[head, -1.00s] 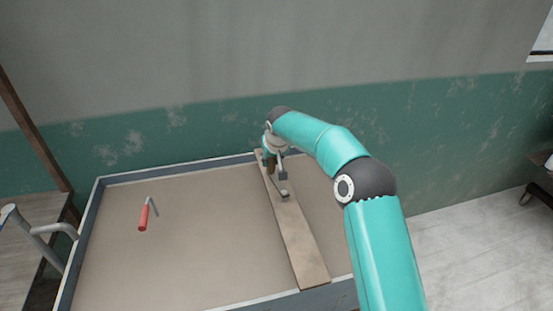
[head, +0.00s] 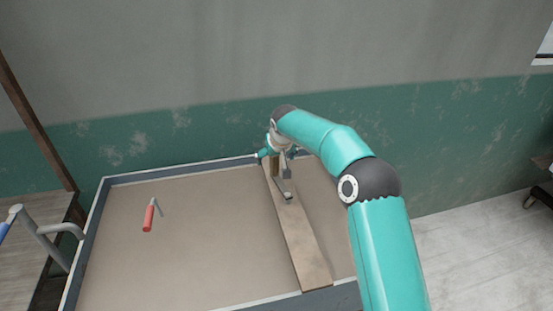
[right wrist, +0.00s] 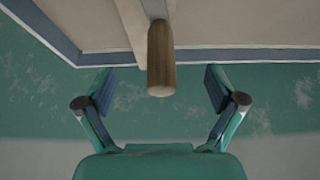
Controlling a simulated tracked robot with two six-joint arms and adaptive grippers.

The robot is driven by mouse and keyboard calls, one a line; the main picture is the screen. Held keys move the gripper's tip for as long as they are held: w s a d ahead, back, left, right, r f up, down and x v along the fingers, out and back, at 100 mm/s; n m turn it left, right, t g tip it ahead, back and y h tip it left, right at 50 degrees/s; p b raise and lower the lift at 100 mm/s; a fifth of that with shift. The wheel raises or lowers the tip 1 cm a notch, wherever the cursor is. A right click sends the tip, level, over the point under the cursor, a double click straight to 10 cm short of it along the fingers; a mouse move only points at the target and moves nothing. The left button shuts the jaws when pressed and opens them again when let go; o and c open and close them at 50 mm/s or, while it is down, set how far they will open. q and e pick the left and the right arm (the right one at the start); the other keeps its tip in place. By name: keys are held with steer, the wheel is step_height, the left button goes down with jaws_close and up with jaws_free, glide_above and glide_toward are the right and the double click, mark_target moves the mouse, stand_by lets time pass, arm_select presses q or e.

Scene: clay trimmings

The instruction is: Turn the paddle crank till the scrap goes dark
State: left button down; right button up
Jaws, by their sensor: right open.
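The paddle crank's wooden handle (right wrist: 160,58) points toward the right wrist camera, in the middle of the gap between my right fingers. My right gripper (right wrist: 158,88) is open, one finger on each side, with a visible gap to the handle. In the head view, my right gripper (head: 274,154) is at the far end of the plank, partly hidden by its own wrist. The crank's grey metal arm (head: 285,185) shows just below it over the plank. I cannot make out a paddle or separate scrap. My left gripper is out of view.
A shallow grey-rimmed tray (head: 82,240) holds a flat brown surface (head: 210,240). A wooden plank (head: 303,250) spans it front to back. A red-handled tool (head: 149,217) is at the left. A bent grey rail (head: 55,250) stands beside the tray. A wall is behind.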

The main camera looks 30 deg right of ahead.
steer(key=shift+r+p, duration=2.85)
steer(key=shift+r, duration=1.05)
steer(key=shift+f, duration=0.15)
